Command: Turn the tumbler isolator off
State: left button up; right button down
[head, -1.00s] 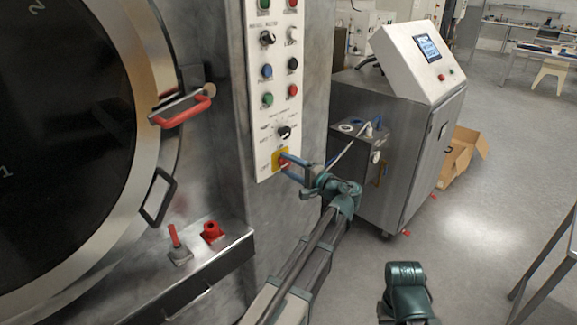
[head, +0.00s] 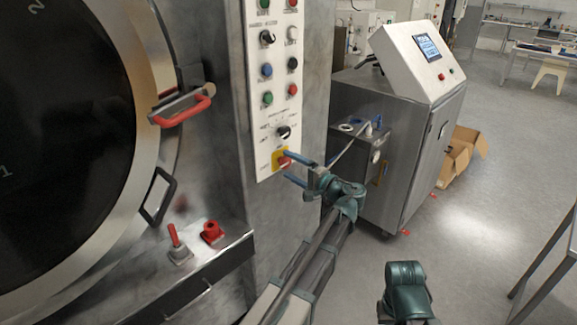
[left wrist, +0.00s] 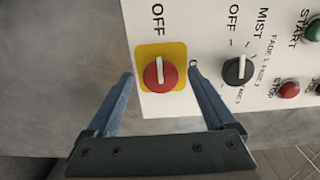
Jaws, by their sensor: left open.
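The tumbler isolator is a red rotary knob (head: 284,161) on a yellow plate, low on the white control panel of the washer. It also shows in the left wrist view (left wrist: 160,77), where the white mark on the knob points at the word OFF. My left gripper (head: 287,166) is open in front of the knob. In the left wrist view its blue fingers (left wrist: 160,73) stand on either side of the knob, apart from it, with nothing between them in their grip. My right gripper's fingers do not show; only a green part of my right arm is in view.
A black selector (head: 284,132) sits just above the isolator, with several buttons higher up. A red door handle (head: 183,109) and a steel ledge (head: 190,265) with red fittings are to the left. A steel cabinet (head: 385,165) with a screen stands to the right.

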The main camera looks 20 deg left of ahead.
pick_arm(q)
jog(key=v, duration=1.2)
jog(key=shift+s+d, duration=0.15)
jog(key=shift+d, duration=0.15)
jog(key=s+a+f+n+g+h, duration=0.1)
jog(key=s+f+g+h, duration=0.1)
jog(key=s+f+h, duration=0.65)
jog(key=s+a+f+n+g+h, duration=0.1)
jog(key=s+f+g+h, duration=0.3)
jog(key=f, duration=0.7)
jog(key=s+d+m+h+p, duration=0.1)
jog(key=s+d+p, duration=0.1)
jog(key=s+d, duration=0.3)
jog(key=s+d+r+m+h+p, duration=0.1)
jog(key=s+d, duration=0.4)
jog(key=d, duration=0.6)
jog(key=shift+s+d+r+h+p, duration=0.25)
jog(key=shift+s+h+p, duration=0.15)
jog(key=shift+h, duration=0.25)
jog(key=shift+a, duration=0.1)
